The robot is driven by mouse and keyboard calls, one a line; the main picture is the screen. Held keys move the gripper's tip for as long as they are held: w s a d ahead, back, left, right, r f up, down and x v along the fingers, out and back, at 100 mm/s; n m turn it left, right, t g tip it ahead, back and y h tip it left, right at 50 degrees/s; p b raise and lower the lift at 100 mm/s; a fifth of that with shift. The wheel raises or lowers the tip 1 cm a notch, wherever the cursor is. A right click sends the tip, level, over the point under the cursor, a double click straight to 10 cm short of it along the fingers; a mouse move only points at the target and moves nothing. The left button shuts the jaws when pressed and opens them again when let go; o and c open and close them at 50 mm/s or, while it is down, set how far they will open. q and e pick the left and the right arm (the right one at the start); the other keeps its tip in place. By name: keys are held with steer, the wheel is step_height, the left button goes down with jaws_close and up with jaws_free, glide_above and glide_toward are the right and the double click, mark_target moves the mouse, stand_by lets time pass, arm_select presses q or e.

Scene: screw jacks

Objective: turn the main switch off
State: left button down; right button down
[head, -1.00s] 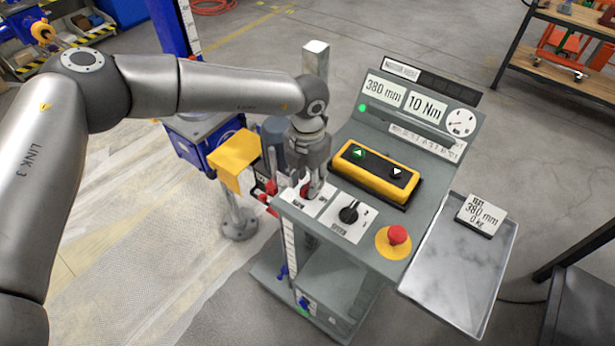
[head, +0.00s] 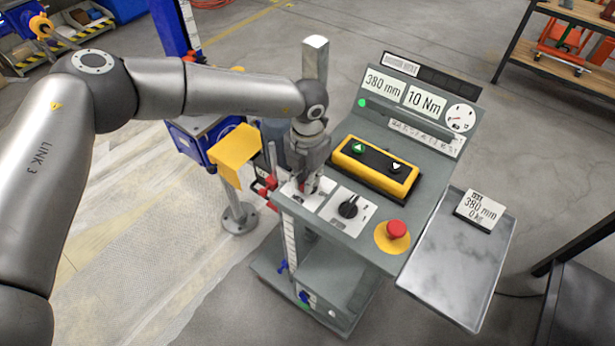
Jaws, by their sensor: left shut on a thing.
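The main switch (head: 304,187) is a red knob on a white plate at the left end of the grey control console (head: 340,222). My left gripper (head: 306,180) comes down over it from above and is shut on it. The fingers hide most of the knob, so its exact angle cannot be told. A green lamp (head: 362,103) shows on the console's upright panel. My right gripper is not in view.
Beside the main switch is a black selector knob (head: 348,209), then a red emergency button (head: 396,229) on a yellow disc. A yellow pendant (head: 373,169) with two buttons lies behind them. A metal tray (head: 450,262) juts out at the right.

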arm_select(q)
steer(key=shift+f+m+b, duration=0.15)
steer(key=shift+m+b, duration=0.15)
steer(key=shift+b, duration=0.2)
steer(key=m+b, duration=0.4)
steer(key=b, duration=0.2)
steer(key=m+b, duration=0.5)
steer(key=shift+w+a+f+b, duration=0.1)
steer(key=shift+w+b, duration=0.1)
steer(key=shift+b, duration=0.2)
steer(key=m+b, duration=0.3)
steer(key=m, duration=0.1)
steer(key=shift+w, duration=0.1)
steer(key=shift+r+m+b, duration=0.15)
steer(key=shift+m+b, duration=0.35)
steer(key=shift+m, duration=0.55)
steer(key=shift+r+m+b, duration=0.1)
steer(key=shift+m+b, duration=0.4)
steer(key=shift+m, duration=0.55)
steer(key=c, duration=1.5)
jaws_free()
steer(key=shift+r, duration=0.1)
